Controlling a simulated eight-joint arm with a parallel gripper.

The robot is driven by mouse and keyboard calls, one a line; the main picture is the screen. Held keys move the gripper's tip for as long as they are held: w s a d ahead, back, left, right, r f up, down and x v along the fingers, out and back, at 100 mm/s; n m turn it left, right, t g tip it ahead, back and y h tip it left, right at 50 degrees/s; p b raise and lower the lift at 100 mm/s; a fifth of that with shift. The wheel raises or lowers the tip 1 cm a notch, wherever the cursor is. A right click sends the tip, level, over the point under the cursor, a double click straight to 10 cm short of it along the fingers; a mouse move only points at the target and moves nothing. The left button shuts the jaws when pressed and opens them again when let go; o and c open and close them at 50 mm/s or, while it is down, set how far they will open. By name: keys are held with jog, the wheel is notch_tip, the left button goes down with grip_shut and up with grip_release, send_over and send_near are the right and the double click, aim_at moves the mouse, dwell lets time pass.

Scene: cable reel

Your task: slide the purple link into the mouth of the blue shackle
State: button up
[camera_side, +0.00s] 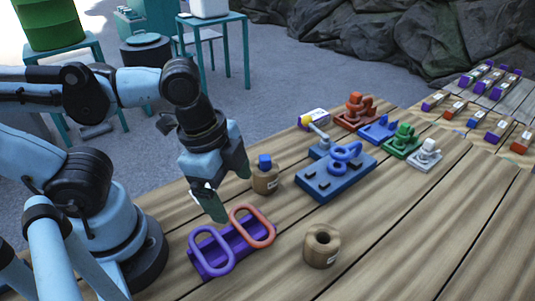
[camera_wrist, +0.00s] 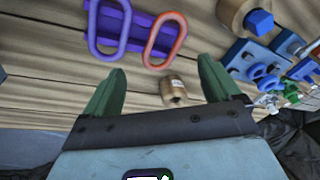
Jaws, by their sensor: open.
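The purple link (camera_side: 199,236), an elongated ring, stands in a purple holder (camera_side: 237,250) at the table's near left; it also shows in the wrist view (camera_wrist: 92,32). A red-orange link (camera_side: 236,216) stands beside it, also in the wrist view (camera_wrist: 152,50). A blue looped fitting, apparently the blue shackle (camera_side: 346,144), is on a dark blue base plate (camera_side: 317,187) at the table's middle; I cannot make out its mouth. My gripper (camera_side: 232,194) is open and empty above the table, behind the links. Its two green fingers also show in the wrist view (camera_wrist: 159,77), apart from both links.
A brown spool (camera_side: 322,258) stands right of the holder. A brown block with a blue top (camera_side: 265,180) stands between my gripper and the base plate. Red (camera_side: 356,112), green (camera_side: 403,142) and grey (camera_side: 426,155) fittings stand behind. The front-right planks are clear.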

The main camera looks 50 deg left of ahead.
aim_at(209, 241)
jog(key=s+d+m+g+y, duration=0.1)
jog(key=s+m+g, duration=0.1)
jog(key=s+m, duration=0.4)
jog(key=shift+d+f, duration=0.2)
jog(key=shift+f, duration=4.2)
jog(key=shift+c, duration=0.3)
jog(key=c, duration=1.4)
jog(key=shift+o, duration=0.2)
notch_tip(209, 241, up, 7)
jog(key=shift+w, duration=0.1)
